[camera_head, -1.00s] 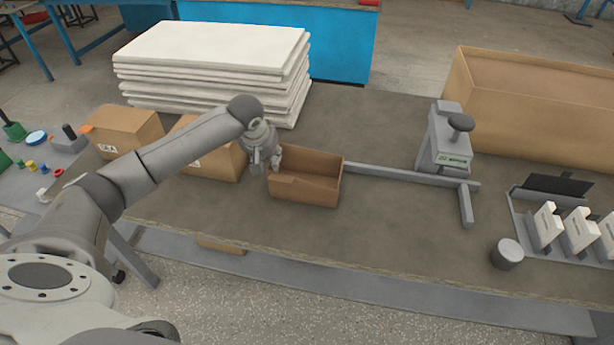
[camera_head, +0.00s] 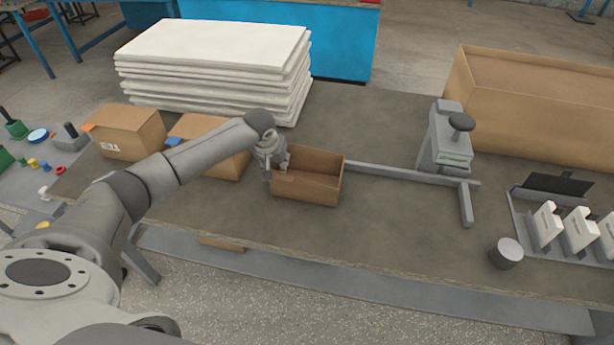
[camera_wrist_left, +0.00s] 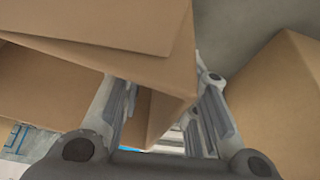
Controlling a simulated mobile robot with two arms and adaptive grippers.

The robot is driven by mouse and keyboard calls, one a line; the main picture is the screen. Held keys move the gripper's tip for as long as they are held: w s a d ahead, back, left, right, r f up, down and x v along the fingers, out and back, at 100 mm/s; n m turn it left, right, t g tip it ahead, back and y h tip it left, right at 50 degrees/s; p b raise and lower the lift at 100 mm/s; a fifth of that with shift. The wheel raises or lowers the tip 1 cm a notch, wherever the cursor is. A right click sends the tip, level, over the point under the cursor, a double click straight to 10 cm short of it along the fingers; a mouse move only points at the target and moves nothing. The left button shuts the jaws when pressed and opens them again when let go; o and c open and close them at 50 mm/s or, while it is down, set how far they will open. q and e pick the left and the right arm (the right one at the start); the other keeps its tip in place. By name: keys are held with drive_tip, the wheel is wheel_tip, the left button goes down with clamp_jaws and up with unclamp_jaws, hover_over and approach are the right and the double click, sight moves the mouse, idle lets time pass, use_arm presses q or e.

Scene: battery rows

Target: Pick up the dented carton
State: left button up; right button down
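An open-topped brown carton (camera_head: 312,190) stands on the workbench, with an uneven front-left upper edge. My left gripper (camera_head: 277,171) is at this carton's left end, low at its rim. In the left wrist view the open carton (camera_wrist_left: 110,30) fills the upper left, and one corner of it reaches between the two fingers (camera_wrist_left: 166,112). The fingers are apart, with visible room beside the cardboard, and I see no firm grip. Part of the carton's left end is hidden by the gripper. My right gripper is in no view.
Two closed cartons stand left: one with an orange tab (camera_head: 128,134), one with a blue tab (camera_head: 225,163), partly behind my arm. White slabs (camera_head: 210,60) are stacked behind. A grey bar (camera_head: 400,174) and device (camera_head: 446,140) are right.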

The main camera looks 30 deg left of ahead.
use_arm(q)
drive_tip(key=shift+f+p, duration=0.3)
idle(0.4)
clamp_jaws()
